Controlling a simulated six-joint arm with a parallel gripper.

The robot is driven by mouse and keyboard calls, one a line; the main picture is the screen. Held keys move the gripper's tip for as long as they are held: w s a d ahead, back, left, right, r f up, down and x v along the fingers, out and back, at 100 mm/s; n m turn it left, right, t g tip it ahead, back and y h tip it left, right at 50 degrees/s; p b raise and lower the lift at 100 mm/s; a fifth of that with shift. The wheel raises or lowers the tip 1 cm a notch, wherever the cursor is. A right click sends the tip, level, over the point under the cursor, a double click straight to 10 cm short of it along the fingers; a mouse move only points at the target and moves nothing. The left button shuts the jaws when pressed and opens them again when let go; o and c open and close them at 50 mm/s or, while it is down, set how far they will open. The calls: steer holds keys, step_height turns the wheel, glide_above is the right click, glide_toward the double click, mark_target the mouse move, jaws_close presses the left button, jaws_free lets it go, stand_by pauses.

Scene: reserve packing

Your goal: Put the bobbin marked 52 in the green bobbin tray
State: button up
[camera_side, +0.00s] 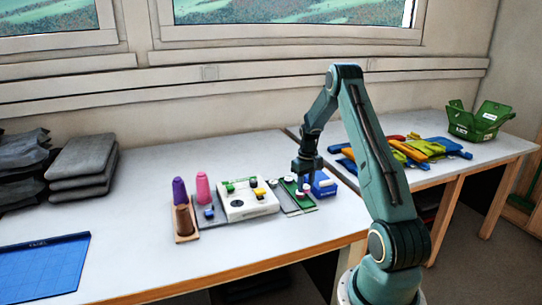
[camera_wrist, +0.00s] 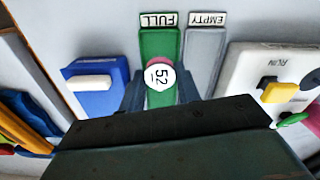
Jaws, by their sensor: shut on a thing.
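The bobbin marked 52 (camera_wrist: 160,77) has a round white top with a pinkish rim behind it. In the wrist view it sits between the two fingers of my gripper (camera_wrist: 160,91), which is shut on it. The green bobbin tray (camera_wrist: 160,40), with a FULL label, lies beneath and beyond the bobbin. In the side view my gripper (camera_side: 305,181) points down at the green tray (camera_side: 303,205), among small pale round tops. I cannot tell whether the held bobbin touches the tray. My gripper hides the tray's near end in the wrist view.
A grey tray (camera_wrist: 204,48) labelled EMPTY lies beside the green one. A white machine box (camera_side: 248,207) with coloured knobs stands on one side, a blue box (camera_side: 322,190) on the other. Thread cones (camera_side: 203,188) stand further left.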

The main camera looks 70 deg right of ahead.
steer(key=shift+f, duration=1.45)
steer(key=shift+f, duration=0.6)
steer(key=o, duration=1)
step_height(320, 180, up, 13)
steer(key=shift+r, duration=0.1)
